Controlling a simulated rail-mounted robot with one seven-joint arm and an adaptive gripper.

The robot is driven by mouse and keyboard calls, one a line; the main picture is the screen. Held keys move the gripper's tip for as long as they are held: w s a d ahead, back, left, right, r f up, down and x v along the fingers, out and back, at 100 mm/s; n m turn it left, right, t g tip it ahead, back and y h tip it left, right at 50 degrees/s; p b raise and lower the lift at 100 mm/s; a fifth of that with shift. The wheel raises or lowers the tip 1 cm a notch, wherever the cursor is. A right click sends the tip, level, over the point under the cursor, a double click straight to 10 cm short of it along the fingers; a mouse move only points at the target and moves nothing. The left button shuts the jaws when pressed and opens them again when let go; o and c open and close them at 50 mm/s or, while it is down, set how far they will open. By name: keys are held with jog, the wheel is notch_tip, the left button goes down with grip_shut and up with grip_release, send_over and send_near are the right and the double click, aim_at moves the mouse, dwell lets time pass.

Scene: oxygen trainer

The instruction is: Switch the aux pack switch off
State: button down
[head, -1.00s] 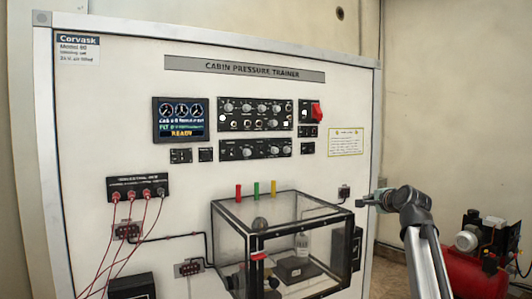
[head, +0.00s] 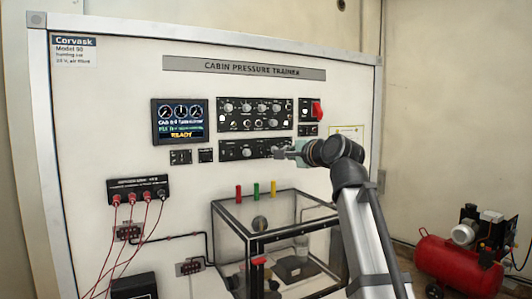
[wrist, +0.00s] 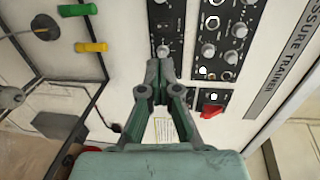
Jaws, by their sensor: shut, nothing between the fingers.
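I cannot make out which control is the aux pack switch, because the panel labels are too small to read. The upper black panel (head: 256,114) carries rows of knobs and switches. The lower black panel (head: 236,152) is narrower, and its right part is hidden behind my gripper in the head view. My gripper (head: 282,153) is shut and empty, in front of the right part of the lower panel. In the wrist view the shut fingertips (wrist: 160,66) appear just below a round knob (wrist: 163,50) on the lower panel (wrist: 170,22). I cannot tell whether they touch it.
A red switch cover (head: 317,110) is right of the upper panel. The display (head: 180,120) reads READY. A clear box (head: 235,225) with red, green and yellow pegs stands below. Red cables (head: 130,230) hang at the left. A red compressor (head: 445,266) stands at the right.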

aim_at(261, 152)
jog(key=shift+w, duration=0.15)
jog(key=p+x, duration=0.4)
jog(key=x, duration=0.8)
jog(key=shift+w+a+r, duration=0.1)
jog(key=shift+w+a, duration=0.1)
jog(key=shift+w, duration=0.05)
jog(key=shift+w+a+f, duration=0.25)
jog(key=shift+w+a, duration=0.1)
jog(key=shift+w, duration=0.15)
